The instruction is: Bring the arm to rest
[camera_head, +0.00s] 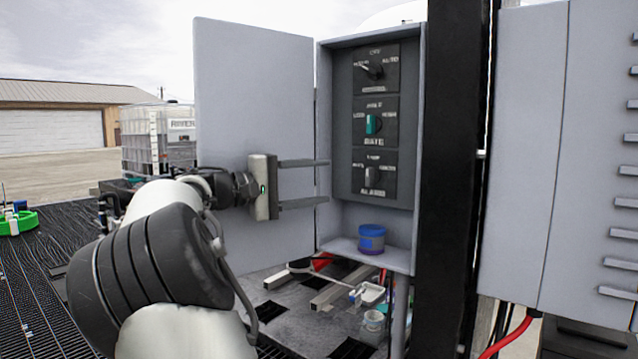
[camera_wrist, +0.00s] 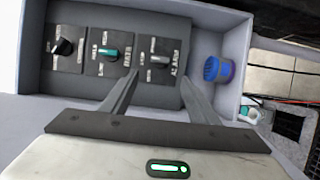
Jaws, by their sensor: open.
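My gripper (camera_head: 322,184) is open and empty in front of the open cabinet (camera_head: 323,130), its two fingers apart and pointing right toward the cabinet's inside. In the wrist view my gripper (camera_wrist: 160,82) shows its fingers spread, with the switch panel beyond them. The panel holds a black knob (camera_head: 374,71) at the top, a teal knob (camera_head: 373,124) in the middle and a grey knob (camera_head: 371,177) at the bottom. No knob is between the fingers in a way that shows contact. My arm reaches in from the lower left.
The cabinet's open door (camera_head: 250,90) stands behind my gripper and wrist. A blue-lidded jar (camera_head: 371,239) sits on the cabinet floor. A black post (camera_head: 450,180) and a closed grey cabinet (camera_head: 560,150) stand at right. A bench with several items (camera_head: 285,318) lies below.

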